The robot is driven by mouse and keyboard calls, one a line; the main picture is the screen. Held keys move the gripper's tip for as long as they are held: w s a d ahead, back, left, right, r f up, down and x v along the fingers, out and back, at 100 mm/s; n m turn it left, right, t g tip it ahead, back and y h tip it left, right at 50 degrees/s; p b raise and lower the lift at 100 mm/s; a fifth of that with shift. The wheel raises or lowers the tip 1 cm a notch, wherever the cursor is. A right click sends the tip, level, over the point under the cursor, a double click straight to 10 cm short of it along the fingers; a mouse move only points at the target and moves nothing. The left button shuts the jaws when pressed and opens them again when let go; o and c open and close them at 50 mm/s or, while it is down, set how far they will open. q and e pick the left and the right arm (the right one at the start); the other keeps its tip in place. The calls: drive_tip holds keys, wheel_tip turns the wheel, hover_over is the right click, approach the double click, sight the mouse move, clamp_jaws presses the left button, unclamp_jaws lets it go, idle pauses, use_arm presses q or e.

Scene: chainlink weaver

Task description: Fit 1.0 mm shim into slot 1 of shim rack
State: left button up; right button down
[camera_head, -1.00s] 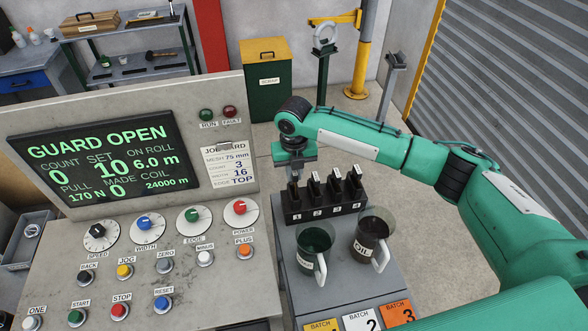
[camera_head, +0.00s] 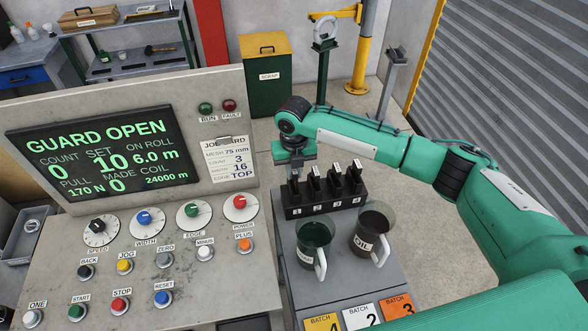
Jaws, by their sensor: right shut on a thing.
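The black shim rack (camera_head: 322,207) stands on the grey bench top, with slots numbered 1 to 4 from left to right. Dark shims with white tags stand upright in slots 2, 3 and 4, such as the one at slot 3 (camera_head: 335,183). My right gripper (camera_head: 293,175) points down over slot 1 at the rack's left end. It is shut on a dark shim (camera_head: 293,187), taken to be the 1.0 mm shim, whose lower end meets the rack at slot 1. The jaws hide its top, and how deep it sits cannot be told. My left gripper is not in view.
Two mugs, one green (camera_head: 313,243) and one dark marked OIL (camera_head: 371,232), stand close in front of the rack. Batch cards (camera_head: 360,315) lie at the bench front. The control panel (camera_head: 190,255) stands close on the left. Floor is free behind the rack.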

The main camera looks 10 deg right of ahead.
drive_tip(key=shift+f, duration=0.9)
idle(1.0)
drive_tip(key=shift+f, duration=0.15)
idle(0.6)
drive_tip(key=c, duration=1.3)
unclamp_jaws()
drive_tip(key=shift+c, duration=0.2)
